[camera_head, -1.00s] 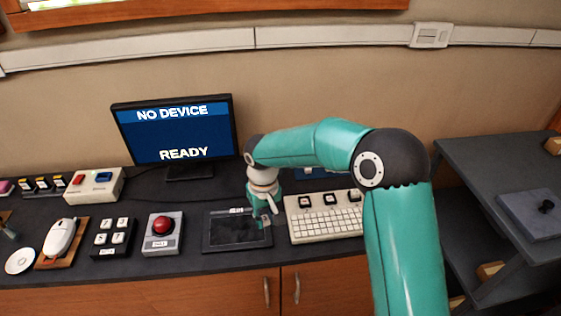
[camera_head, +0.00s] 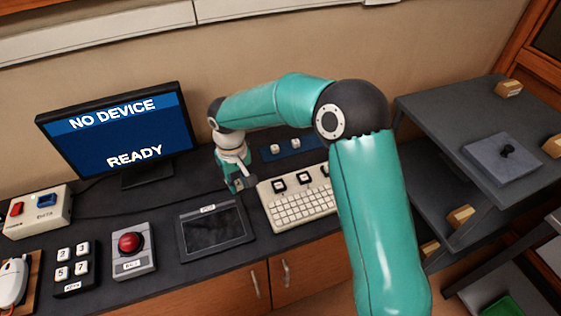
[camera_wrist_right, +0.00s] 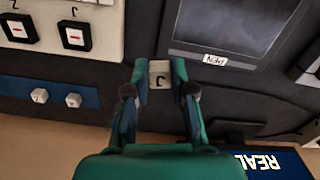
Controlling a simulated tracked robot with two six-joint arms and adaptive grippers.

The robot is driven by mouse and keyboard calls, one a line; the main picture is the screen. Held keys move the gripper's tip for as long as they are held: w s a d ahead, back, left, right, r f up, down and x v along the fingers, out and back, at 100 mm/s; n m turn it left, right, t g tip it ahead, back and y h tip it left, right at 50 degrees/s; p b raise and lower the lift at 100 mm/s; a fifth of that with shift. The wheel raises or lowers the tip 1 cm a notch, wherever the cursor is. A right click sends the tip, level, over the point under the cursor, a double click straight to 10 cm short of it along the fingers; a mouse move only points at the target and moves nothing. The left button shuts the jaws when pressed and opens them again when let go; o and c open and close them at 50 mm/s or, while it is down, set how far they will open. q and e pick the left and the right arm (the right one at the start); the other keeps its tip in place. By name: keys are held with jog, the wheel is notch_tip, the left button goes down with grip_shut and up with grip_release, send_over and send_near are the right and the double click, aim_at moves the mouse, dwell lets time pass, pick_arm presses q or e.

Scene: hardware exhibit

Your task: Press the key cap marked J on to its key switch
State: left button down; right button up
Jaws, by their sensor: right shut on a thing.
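My right gripper (camera_wrist_right: 160,82) is shut on a small white key cap (camera_wrist_right: 160,70) marked J, shown in the right wrist view. In the head view the same gripper (camera_head: 241,186) hangs between the pen tablet and the keyboard; the cap is too small to make out there. The white keyboard (camera_head: 303,209) is to its right. Dark key switches (camera_head: 278,185) stand along the keyboard's back edge. In the wrist view one switch (camera_wrist_right: 75,36) has a label that looks like J beside it. The cap is apart from the switches. My left gripper is not in view.
A blue strip (camera_head: 268,156) with two white caps (camera_wrist_right: 73,100) lies behind the keyboard. The pen tablet (camera_head: 214,231) is left of the keyboard. A red button box (camera_head: 133,262), a number pad (camera_head: 75,270) and a monitor (camera_head: 115,135) stand further left. Grey shelves (camera_head: 440,115) are at the right.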

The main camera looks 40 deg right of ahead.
aim_at(279, 186)
jog(key=s+d+m, duration=0.1)
jog(key=d, duration=0.2)
jog(key=d+r+b, duration=0.1)
jog(key=d, duration=0.3)
jog(key=s+d+r+m, duration=0.1)
jog(key=d, duration=0.3)
jog(key=shift+s+d+r+m, duration=0.1)
jog(key=shift+s+m, duration=0.2)
jog(key=shift+s, duration=0.05)
jog(key=shift+f+b, duration=2.35)
jog(key=shift+f, duration=0.6)
jog(key=shift+f+b, duration=0.3)
jog(key=o, duration=1.3)
jog(key=shift+c, duration=0.2)
jog(key=shift+r, duration=0.15)
notch_tip(279, 186, up, 7)
jog(key=p, duration=0.5)
